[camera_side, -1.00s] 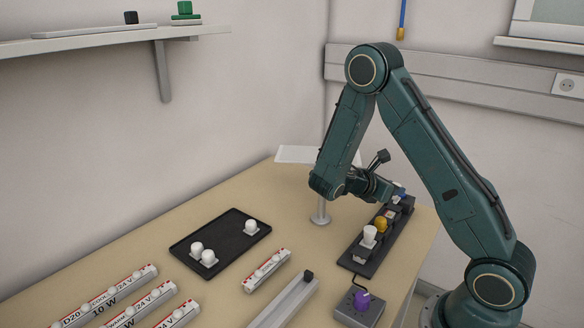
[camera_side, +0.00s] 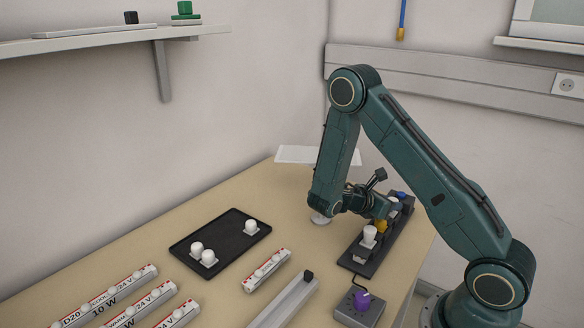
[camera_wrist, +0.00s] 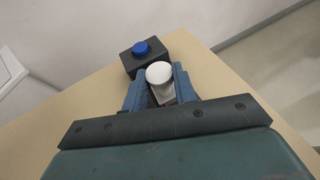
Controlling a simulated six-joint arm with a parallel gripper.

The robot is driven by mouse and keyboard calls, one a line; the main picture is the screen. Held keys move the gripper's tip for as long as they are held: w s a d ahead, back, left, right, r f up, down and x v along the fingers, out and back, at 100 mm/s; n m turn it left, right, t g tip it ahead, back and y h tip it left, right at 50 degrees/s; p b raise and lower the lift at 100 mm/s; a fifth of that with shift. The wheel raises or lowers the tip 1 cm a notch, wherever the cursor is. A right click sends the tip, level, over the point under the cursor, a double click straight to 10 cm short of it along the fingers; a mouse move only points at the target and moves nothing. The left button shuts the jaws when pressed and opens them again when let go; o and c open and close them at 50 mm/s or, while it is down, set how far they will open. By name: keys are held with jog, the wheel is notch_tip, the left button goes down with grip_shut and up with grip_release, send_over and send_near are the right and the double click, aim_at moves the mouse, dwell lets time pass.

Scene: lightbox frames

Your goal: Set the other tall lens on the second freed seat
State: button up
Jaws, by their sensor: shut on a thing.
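My gripper (camera_wrist: 160,84) has its blue fingers shut on a white lens (camera_wrist: 159,73), whose round top and pale side show between them. In the side view my gripper (camera_side: 388,208) is low over the dark strip (camera_side: 355,266). Another tall white lens (camera_side: 369,234) stands upright near the strip's front. A blue lens (camera_side: 401,195) is at its far end and also shows in the wrist view (camera_wrist: 142,47) just beyond the held lens.
A black tray (camera_side: 223,236) with 3 white lenses on small bases lies left on the table. White labelled boxes (camera_side: 267,270), a grey rail (camera_side: 285,302) and a control box with a purple knob (camera_side: 362,299) lie in front.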

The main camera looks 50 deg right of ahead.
jog(key=shift+f, duration=0.15)
jog(key=o, duration=1)
jog(key=shift+w+a+r, duration=0.1)
jog(key=shift+a+r, duration=0.05)
jog(key=shift+r, duration=0.1)
jog(key=v, duration=1.1)
jog(key=shift+w+a+r, duration=0.15)
jog(key=shift+a, duration=0.1)
